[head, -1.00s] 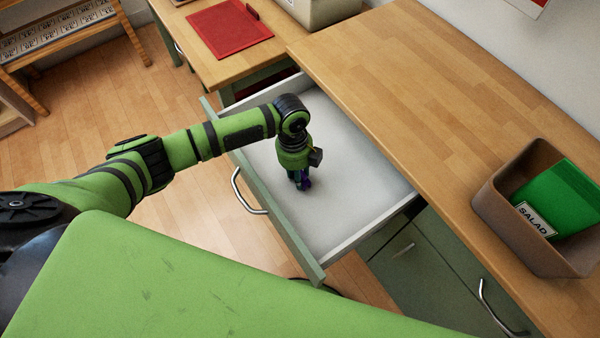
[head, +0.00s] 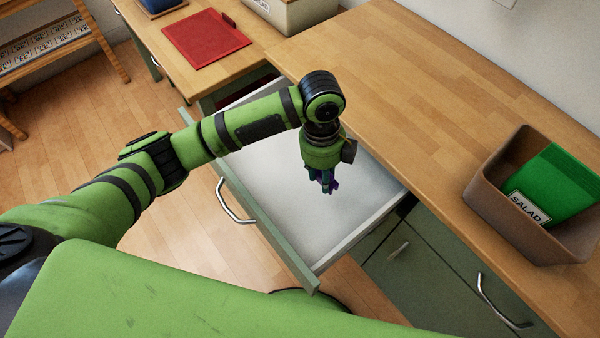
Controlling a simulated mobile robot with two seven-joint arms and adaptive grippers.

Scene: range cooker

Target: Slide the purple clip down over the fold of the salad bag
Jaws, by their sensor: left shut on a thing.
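The green salad bag (head: 557,187) stands in a brown bin (head: 490,203) on the worktop at the right. Its white label reads SALAD. My left gripper (head: 324,184) points down over the open drawer (head: 300,215) and is shut on the purple clip (head: 334,185). Only a small part of the clip shows between the fingers. The gripper and clip are well to the left of the bag, apart from it. My right gripper is not in view.
The wooden worktop (head: 420,90) between the drawer and the bin is clear. The drawer is pulled out and otherwise looks empty. A red board (head: 206,38) and a pale box (head: 292,12) lie at the back.

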